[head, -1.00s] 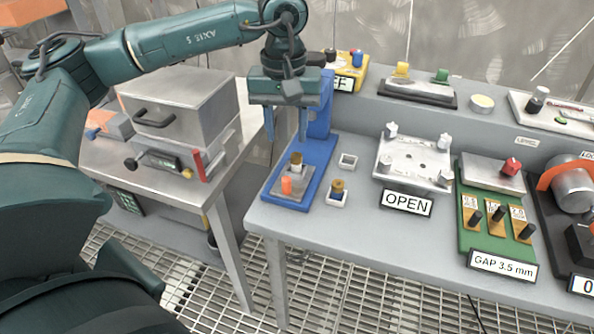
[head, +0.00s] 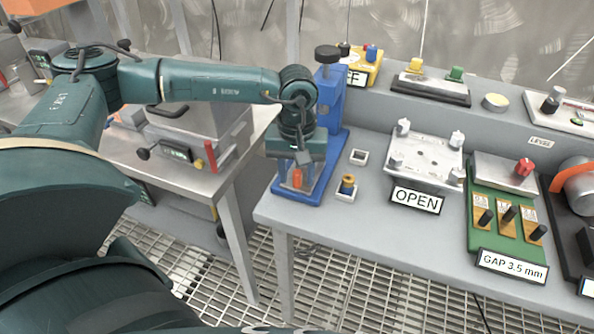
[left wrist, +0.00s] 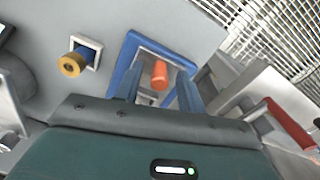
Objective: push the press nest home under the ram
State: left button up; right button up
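The blue press (head: 331,100) stands at the left end of the grey bench, with a black knob (head: 327,53) on top. Its grey nest plate lies on the blue base (head: 311,193) and carries an upright orange handle (head: 297,178). The handle also shows in the left wrist view (left wrist: 160,76). My left gripper (head: 296,174) points down over the nest. Its fingers (left wrist: 158,92) are apart, one on each side of the orange handle, with gaps visible. My gripper hides the back of the nest and the ram. My right gripper is not in view.
A fixture plate (head: 424,157) marked OPEN and a green gauge board (head: 488,225) lie farther right. A side table with a metal box (head: 205,120) is left.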

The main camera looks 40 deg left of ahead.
pick_arm(q)
jog(key=shift+c, duration=0.6)
grip_shut()
